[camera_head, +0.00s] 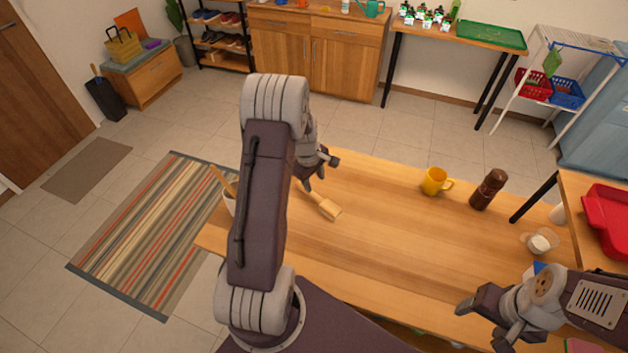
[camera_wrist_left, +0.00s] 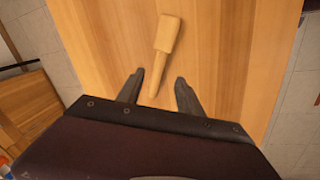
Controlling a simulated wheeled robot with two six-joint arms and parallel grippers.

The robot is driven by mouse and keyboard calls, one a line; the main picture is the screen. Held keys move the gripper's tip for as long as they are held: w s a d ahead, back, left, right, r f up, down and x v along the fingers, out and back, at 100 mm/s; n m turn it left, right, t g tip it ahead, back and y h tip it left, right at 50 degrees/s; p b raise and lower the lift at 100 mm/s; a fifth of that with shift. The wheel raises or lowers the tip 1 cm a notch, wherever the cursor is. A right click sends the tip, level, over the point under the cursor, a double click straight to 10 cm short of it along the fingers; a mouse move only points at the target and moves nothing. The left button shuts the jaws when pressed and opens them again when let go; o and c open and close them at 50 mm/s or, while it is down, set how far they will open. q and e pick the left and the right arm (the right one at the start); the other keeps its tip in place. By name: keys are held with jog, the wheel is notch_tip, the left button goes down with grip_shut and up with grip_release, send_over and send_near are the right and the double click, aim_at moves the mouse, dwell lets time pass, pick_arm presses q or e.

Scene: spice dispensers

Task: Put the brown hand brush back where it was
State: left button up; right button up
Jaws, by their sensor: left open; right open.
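A light-brown wooden tool with a thick, blocky head and a slimmer handle lies on the wooden table; its head (camera_head: 327,208) shows in the head view. No bristles can be made out, so I cannot tell if it is the hand brush. In the left wrist view the tool (camera_wrist_left: 166,35) has its handle between the open fingers of my left gripper (camera_wrist_left: 159,84). My left gripper (camera_head: 319,172) is at the handle end in the head view; I cannot tell whether it touches. My right gripper (camera_head: 482,325) is open and empty at the table's front right.
A yellow mug (camera_head: 434,182) and a dark brown mill (camera_head: 488,189) stand at the back right of the table (camera_head: 390,240). A small bowl (camera_head: 540,241) is at the right edge. A white pot (camera_head: 229,203) with a wooden utensil is at the left, partly behind my left arm. The table's middle is clear.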

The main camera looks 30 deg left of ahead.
pick_arm(q)
jog(key=s+d+r+m, duration=0.4)
jog(key=s+d+m, duration=0.4)
jog(key=s+d+r+m+g, duration=0.1)
jog(key=s+d+r+m, duration=0.3)
jog(key=s+d+m, duration=0.4)
jog(key=shift+s+d, duration=0.35)
jog(key=shift+s, duration=0.05)
jog(key=shift+f, duration=0.1)
